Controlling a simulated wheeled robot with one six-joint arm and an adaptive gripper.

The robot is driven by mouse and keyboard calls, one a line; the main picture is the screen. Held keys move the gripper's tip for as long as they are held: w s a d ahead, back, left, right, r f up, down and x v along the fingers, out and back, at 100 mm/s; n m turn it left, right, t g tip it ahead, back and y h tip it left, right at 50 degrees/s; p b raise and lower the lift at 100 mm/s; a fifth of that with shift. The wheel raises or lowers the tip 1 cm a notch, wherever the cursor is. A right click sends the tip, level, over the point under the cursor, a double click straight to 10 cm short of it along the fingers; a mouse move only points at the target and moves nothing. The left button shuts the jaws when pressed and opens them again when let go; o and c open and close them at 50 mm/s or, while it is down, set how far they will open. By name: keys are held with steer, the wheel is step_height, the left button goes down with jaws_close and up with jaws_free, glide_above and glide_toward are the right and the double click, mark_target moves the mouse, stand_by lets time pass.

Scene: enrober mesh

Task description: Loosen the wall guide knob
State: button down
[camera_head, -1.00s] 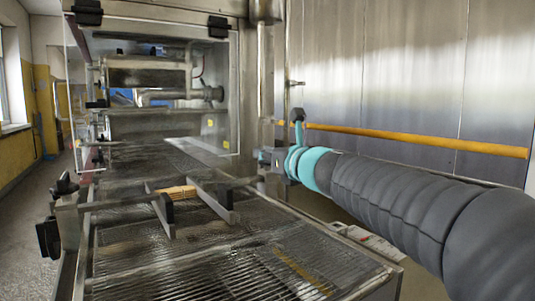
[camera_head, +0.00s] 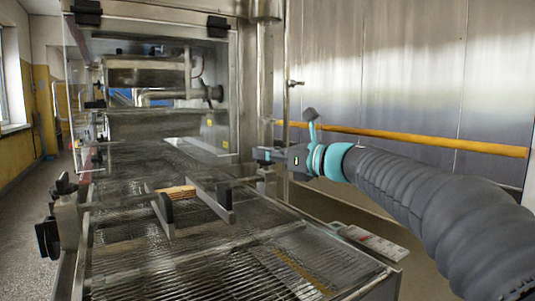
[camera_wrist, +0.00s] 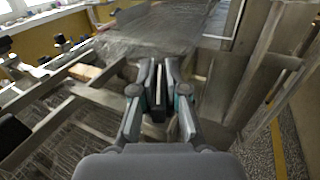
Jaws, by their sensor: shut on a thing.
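My gripper (camera_head: 262,155) is at the right side of the mesh conveyor, beside the upright post. In the wrist view my gripper (camera_wrist: 158,88) has its two fingers close together, upon a narrow dark piece (camera_wrist: 159,104). This piece appears to be the wall guide knob, mostly hidden by the fingers. In the head view the fingers hide it. Two metal wall guides (camera_head: 211,198) stand on the mesh, carried by a crossbar (camera_head: 115,204). Black blocks sit on the guides.
A wooden-coloured block (camera_head: 178,192) lies between the guides. Black knobs (camera_head: 48,237) stand at the left edge of the mesh belt (camera_head: 215,250). A clear-fronted machine housing (camera_head: 155,85) rises behind. A yellow rail (camera_head: 430,144) runs along the right wall.

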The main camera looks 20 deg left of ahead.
steer(key=n+g, duration=0.2)
steer(key=g, duration=0.2)
steer(key=n+g, duration=0.3)
steer(key=g, duration=0.1)
steer(key=shift+s+a+n, duration=0.1)
steer(key=shift+s+n, duration=0.05)
steer(key=shift+n, duration=0.15)
steer(key=shift+r+g, duration=0.1)
steer(key=shift+g, duration=0.4)
steer(key=c, duration=1.2)
jaws_free()
steer(key=shift+s+a, duration=0.15)
steer(key=shift+a, duration=0.05)
steer(key=shift+d, duration=0.15)
steer(key=shift+d, duration=0.1)
steer(key=shift+w+d, duration=0.25)
steer(key=shift+d, duration=0.05)
steer(key=v, duration=1.1)
steer(key=shift+d, duration=0.15)
